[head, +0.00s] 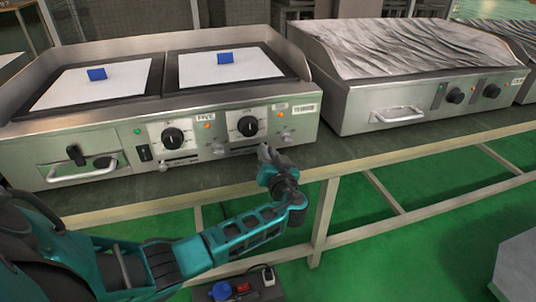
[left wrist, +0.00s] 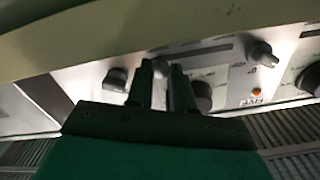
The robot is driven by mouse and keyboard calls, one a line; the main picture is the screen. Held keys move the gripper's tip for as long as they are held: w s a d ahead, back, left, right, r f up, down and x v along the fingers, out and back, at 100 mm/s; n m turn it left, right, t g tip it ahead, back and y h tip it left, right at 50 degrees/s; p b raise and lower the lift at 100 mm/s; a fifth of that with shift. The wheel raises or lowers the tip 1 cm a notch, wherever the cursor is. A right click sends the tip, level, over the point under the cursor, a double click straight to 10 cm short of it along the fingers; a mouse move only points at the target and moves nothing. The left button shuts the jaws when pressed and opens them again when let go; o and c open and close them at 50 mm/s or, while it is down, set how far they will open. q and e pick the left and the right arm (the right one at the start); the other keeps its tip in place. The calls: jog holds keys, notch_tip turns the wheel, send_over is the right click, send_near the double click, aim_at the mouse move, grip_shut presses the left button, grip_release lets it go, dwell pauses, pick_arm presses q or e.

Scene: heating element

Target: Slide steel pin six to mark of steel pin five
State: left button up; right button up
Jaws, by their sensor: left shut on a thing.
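The wide steel appliance (head: 60,170) has a front panel with two black dials, slots below them and small steel parts. My left gripper (head: 264,152) is at the slot below the right dial (head: 247,125). In the left wrist view, the left gripper (left wrist: 162,78) is shut on a small steel pin (left wrist: 160,68), mostly hidden between the fingers. One steel knob (head: 218,148) sits left of the gripper and another (head: 287,138) sits right of it. The label FIVE (head: 206,117) is between the dials. Number marks along the slot are too small to read. My right gripper is not in view.
Two white plates (head: 95,82) with blue blocks lie on the appliance's top. A bar handle (head: 82,175) juts out at its left front. A second griddle (head: 400,100) stands to the right. The bench frame (head: 322,215) is below, over green floor.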

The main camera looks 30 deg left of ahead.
pick_arm(q)
grip_shut()
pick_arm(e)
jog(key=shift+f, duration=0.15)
pick_arm(q)
jog(key=s+a, duration=0.2)
jog(key=s, duration=0.1)
jog(key=s+a+p, duration=0.1)
jog(key=s+a, duration=0.2)
jog(key=shift+s+a+f, duration=0.1)
jog(key=shift+s+a, duration=0.1)
jog(key=shift+a, duration=0.05)
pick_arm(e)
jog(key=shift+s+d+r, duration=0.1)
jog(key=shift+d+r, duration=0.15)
pick_arm(q)
jog(key=shift+o, duration=2.2)
grip_release()
jog(key=shift+s, duration=0.1)
jog(key=shift+o, duration=0.7)
